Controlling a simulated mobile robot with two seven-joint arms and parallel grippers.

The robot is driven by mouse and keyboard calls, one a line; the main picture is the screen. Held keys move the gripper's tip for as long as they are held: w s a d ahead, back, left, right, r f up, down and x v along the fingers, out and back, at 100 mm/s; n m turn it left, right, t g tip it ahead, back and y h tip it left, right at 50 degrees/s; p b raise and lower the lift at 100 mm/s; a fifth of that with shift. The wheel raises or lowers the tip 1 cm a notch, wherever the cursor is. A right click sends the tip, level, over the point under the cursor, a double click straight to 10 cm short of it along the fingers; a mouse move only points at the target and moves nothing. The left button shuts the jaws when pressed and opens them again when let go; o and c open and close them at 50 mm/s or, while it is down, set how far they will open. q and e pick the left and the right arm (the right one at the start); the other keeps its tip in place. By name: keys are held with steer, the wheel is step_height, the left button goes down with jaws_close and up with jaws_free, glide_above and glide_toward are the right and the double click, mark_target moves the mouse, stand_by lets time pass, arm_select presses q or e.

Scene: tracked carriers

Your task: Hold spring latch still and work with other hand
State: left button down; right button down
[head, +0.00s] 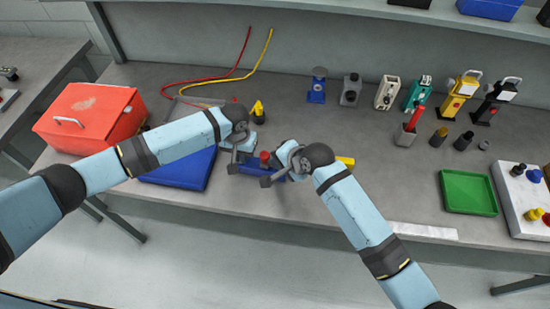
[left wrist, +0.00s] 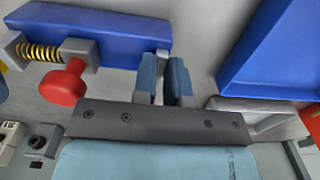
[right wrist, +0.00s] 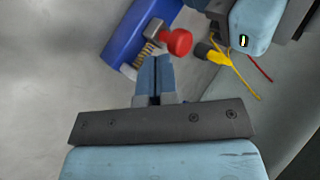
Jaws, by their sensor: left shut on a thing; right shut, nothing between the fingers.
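The spring latch has a blue body (left wrist: 95,35), a coiled spring (left wrist: 40,52) and a red knob (left wrist: 65,82). In the head view its red knob (head: 265,156) shows between my two grippers near the bench's front edge. My left gripper (left wrist: 165,62) is shut on the end of the blue body, away from the knob. My right gripper (right wrist: 154,62) is shut and empty, with its tips close to the spring (right wrist: 143,55) and below the red knob (right wrist: 179,42). In the head view my wrists hide part of the latch; contact by the right tips cannot be told.
A blue tray (head: 178,178) lies left of the latch, beside a red toolbox (head: 90,118). Red and yellow cables (head: 262,52) lie behind. Several small devices stand at the back right.

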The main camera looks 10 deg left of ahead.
mark_target(263, 158)
steer(key=shift+w+a+f, duration=0.1)
steer(key=shift+w+a, duration=0.3)
steer(key=shift+a, duration=0.15)
steer(key=shift+w+a, duration=0.1)
steer(key=shift+a, duration=1.25)
steer(key=shift+d, duration=0.1)
arm_select(q)
steer(key=c, duration=1.1)
jaws_free()
arm_select(e)
steer(key=s+d+f+v, duration=0.1)
steer(key=v, duration=1.2)
steer(key=shift+d+f, duration=0.25)
steer(key=shift+f, duration=0.1)
arm_select(q)
steer(key=shift+r, duration=0.1)
arm_select(e)
steer(key=shift+s, duration=0.1)
